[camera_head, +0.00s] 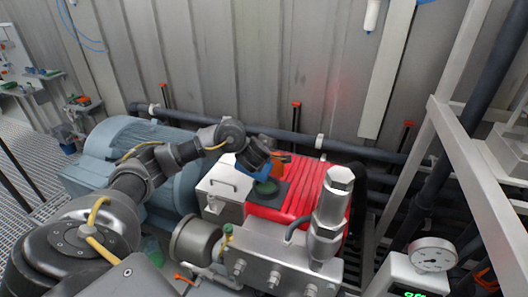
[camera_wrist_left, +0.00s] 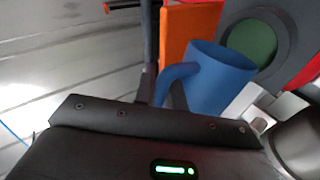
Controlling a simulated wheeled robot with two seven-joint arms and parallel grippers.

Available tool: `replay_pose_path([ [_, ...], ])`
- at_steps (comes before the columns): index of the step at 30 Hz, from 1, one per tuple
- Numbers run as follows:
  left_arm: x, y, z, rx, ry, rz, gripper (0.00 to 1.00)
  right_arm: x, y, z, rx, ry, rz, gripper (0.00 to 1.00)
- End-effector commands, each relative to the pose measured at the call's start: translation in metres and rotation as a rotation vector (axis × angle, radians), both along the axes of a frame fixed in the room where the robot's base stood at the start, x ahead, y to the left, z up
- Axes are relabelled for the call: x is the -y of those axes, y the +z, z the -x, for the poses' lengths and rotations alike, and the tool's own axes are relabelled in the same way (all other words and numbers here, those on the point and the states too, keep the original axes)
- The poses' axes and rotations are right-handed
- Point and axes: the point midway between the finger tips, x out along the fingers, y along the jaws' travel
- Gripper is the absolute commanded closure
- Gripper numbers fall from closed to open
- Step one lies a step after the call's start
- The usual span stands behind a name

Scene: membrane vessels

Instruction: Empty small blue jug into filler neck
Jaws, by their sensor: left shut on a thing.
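The small blue jug (camera_wrist_left: 222,82) fills the middle of the left wrist view, its handle at the gripper. In the head view the jug (camera_head: 247,165) is partly hidden by my left gripper (camera_head: 262,158). My left gripper, also in the wrist view (camera_wrist_left: 166,92), is shut on the jug's handle. The filler neck (camera_head: 266,187) shows as a green round in a dark plate on the red machine. In the wrist view this green round (camera_wrist_left: 253,40) lies just beyond the jug's rim. The jug is close above it; its exact tilt and contents are unclear. My right gripper is not seen.
An orange flat part (camera_wrist_left: 186,34) stands right beside the jug. The ribbed red machine (camera_head: 302,185) and a grey metal box (camera_head: 223,183) flank the neck. A tall metal cylinder (camera_head: 330,215) rises to the right. A dark pipe (camera_head: 350,149) runs behind.

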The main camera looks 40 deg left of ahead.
Motion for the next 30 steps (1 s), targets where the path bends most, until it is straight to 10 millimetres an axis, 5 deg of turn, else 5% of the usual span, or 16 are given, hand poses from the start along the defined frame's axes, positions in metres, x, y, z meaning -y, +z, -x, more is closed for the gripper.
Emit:
replay_pose_path([
  [30,0.018,0.001,-0.006,-0.046,-0.001,-0.147,1.0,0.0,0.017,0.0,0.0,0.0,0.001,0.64],
])
